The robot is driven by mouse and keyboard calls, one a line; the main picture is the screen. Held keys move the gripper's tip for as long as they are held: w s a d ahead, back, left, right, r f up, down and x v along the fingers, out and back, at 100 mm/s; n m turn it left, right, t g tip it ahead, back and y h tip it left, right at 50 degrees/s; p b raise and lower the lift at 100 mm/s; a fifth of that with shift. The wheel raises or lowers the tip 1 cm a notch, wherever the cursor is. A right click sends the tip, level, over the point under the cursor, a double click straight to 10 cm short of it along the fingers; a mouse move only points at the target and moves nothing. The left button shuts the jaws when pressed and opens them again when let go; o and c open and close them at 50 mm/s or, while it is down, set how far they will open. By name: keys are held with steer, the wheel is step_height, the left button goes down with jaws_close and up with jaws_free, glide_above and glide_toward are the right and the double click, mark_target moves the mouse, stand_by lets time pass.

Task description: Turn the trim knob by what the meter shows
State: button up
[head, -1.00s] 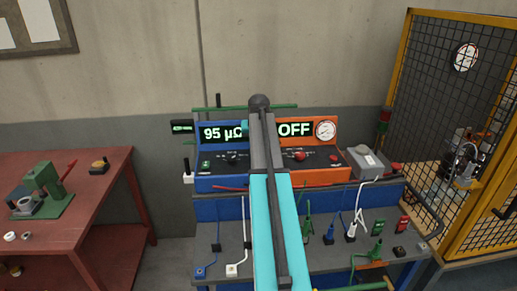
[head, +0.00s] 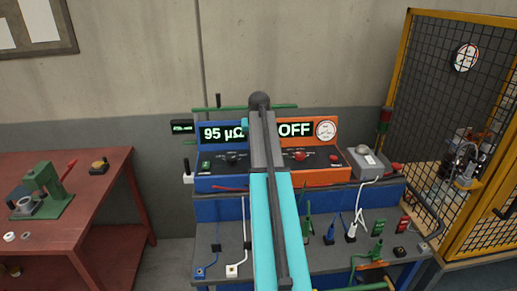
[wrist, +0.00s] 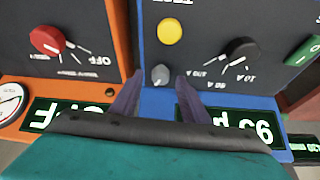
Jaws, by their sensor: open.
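The blue meter (head: 222,157) stands at the back of the bench, and its lit display (head: 222,132) reads 95 µΩ. In the wrist view, which is upside down, the display (wrist: 225,125) is partly covered by my gripper. A small grey knob (wrist: 160,75), probably the trim knob, sits on the meter's dark panel near the display. My gripper (wrist: 160,79) is open, with one fingertip on each side of this knob; contact cannot be told. In the head view my arm hides the gripper and the small knob.
An orange unit (head: 318,176) reading OFF adjoins the meter, with a red knob (wrist: 46,40) and a dial gauge (head: 326,130). A grey box (head: 366,163) stands at right.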

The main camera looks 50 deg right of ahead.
steer(key=b+v, duration=0.3)
steer(key=v, duration=0.9)
steer(key=shift+r, duration=0.35)
steer(key=shift+a, duration=0.1)
